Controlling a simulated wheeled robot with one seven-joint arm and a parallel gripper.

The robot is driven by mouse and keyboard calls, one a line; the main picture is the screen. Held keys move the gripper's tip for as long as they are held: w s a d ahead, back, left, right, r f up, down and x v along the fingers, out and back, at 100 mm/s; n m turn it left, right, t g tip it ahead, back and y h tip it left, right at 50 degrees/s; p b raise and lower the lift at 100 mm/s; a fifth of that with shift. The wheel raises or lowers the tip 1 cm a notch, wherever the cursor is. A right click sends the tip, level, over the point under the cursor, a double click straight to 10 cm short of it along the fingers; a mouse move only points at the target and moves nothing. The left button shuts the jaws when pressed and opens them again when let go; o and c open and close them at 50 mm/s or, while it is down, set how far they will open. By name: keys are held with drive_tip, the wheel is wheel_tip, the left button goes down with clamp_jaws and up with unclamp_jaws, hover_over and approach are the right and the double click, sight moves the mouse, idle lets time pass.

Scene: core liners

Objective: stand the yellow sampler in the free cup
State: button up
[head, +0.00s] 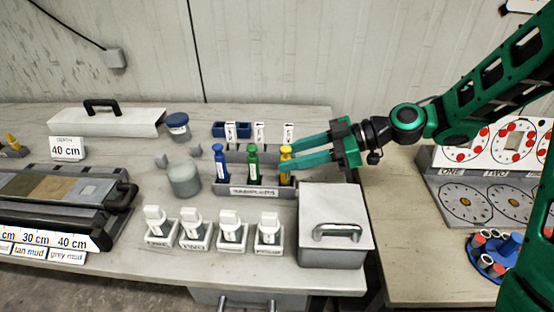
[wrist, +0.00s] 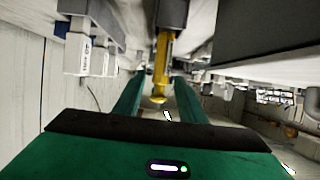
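The yellow sampler (head: 285,168) stands upright at the right end of a grey rack (head: 232,189), beside a green sampler (head: 252,163) and a blue sampler (head: 220,163). My gripper (head: 283,155) reaches in from the right, with its two green fingers at the sampler's upper part. In the wrist view the yellow sampler (wrist: 161,65) lies between the fingers of my gripper (wrist: 160,82), with a gap on both sides. The gripper is open. I cannot tell which cup is the free one; several small white-topped holders (head: 232,233) stand in front of the rack.
A grey lidded box (head: 334,245) stands just right of the rack, below my arm. Behind the rack are blue blocks (head: 231,129) and upright white labels. A blue holder (head: 497,255) sits on the right table.

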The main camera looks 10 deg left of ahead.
drive_tip(key=v, duration=0.7)
